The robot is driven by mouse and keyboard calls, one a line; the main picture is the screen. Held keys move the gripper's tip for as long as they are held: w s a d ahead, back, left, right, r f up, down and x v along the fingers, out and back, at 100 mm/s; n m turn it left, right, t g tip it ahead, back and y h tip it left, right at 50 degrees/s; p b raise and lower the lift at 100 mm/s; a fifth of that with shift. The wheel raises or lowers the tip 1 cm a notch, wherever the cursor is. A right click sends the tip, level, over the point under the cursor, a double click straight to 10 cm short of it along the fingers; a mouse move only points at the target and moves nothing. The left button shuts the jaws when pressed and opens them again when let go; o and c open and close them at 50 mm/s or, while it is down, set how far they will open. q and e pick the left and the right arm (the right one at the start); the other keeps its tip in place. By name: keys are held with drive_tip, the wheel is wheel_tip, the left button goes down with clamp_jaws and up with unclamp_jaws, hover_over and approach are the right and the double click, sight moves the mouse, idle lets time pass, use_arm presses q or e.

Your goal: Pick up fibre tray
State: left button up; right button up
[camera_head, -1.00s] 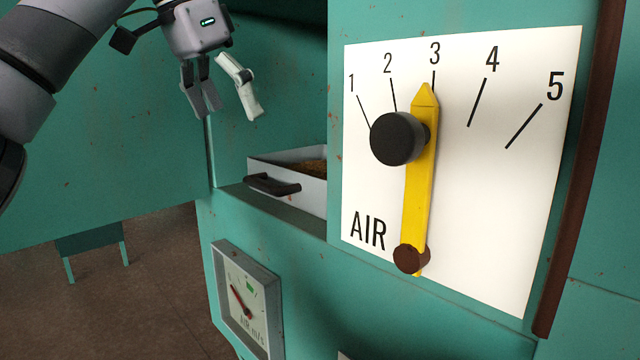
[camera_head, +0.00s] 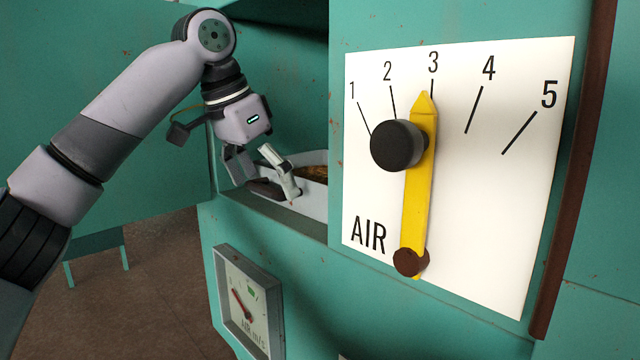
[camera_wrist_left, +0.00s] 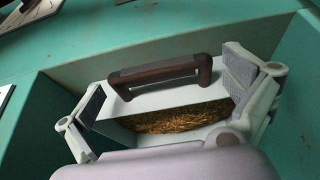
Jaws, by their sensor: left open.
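The fibre tray is a white box with brown-gold fibre inside; its wall (camera_head: 312,200) shows in the head view in a recess of the green machine. In the left wrist view its white front wall (camera_wrist_left: 185,98) carries a dark handle (camera_wrist_left: 155,72). My left gripper (camera_head: 267,188) is open at the tray's front, with its fingers on either side of the handle. In the left wrist view the open fingers (camera_wrist_left: 165,92) stand left and right of the handle, apart from it. In the head view the gripper partly hides the handle. My right gripper is not in view.
A white AIR dial plate (camera_head: 490,200) with a yellow pointer (camera_head: 418,190) at 3 and a black knob (camera_head: 396,145) stands close on the right. An air gauge (camera_head: 243,300) sits below the recess. Green walls (camera_wrist_left: 60,110) surround the tray.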

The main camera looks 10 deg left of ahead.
use_arm(q)
drive_tip(key=shift+c, duration=0.5)
drive_tip(key=c, duration=1.3)
drive_tip(key=shift+c, duration=0.4)
drive_tip(key=shift+r, duration=0.1)
